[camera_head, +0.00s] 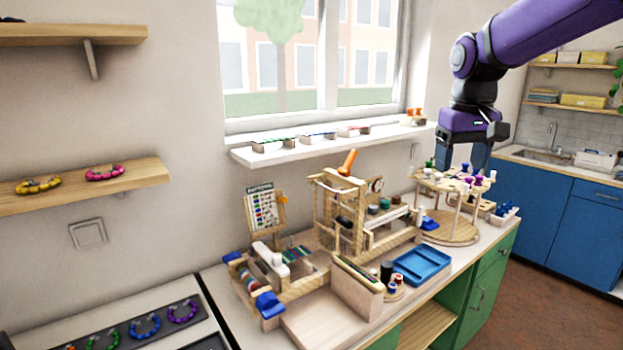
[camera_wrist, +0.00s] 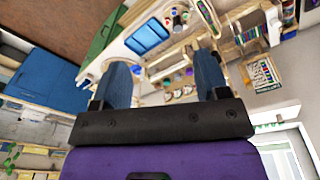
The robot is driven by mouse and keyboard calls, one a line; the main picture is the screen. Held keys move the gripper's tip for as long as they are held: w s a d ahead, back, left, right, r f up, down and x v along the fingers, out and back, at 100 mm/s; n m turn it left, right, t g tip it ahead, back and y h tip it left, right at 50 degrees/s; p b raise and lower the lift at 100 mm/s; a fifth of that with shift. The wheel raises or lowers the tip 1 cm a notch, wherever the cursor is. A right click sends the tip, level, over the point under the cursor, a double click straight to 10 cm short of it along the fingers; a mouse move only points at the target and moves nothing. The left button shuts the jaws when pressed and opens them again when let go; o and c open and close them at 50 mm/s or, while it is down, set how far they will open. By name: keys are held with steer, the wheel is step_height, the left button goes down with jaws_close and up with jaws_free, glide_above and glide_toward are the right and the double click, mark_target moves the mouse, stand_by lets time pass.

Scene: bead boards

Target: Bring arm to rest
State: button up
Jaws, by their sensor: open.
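My purple arm (camera_head: 545,32) reaches in from the upper right in the head view. My gripper (camera_head: 464,158) points down above the round wooden spool stand (camera_head: 452,230) at the right end of the workbench. In the wrist view my gripper (camera_wrist: 165,75) has its two blue fingers well apart with nothing held between them. In the head view the fingertips overlap the top of the stand, and I cannot tell how much gap lies between them.
The bench holds a wooden loom (camera_head: 340,215), a blue tray (camera_head: 421,265), and a chart board (camera_head: 264,207). A window sill (camera_head: 330,144) with bead pieces runs behind. A wooden shelf (camera_head: 80,187) is at left. Blue cabinets (camera_head: 560,215) stand at right. Free air lies above the bench's middle.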

steer(key=s+d+f+t, duration=0.1)
steer(key=s+t, duration=0.1)
steer(key=s, duration=1.1)
steer(key=s+d+f+m+t, duration=0.1)
steer(key=s+f+t, duration=0.1)
steer(key=s, duration=1.1)
steer(key=shift+d, duration=0.25)
steer(key=shift+c, duration=0.2)
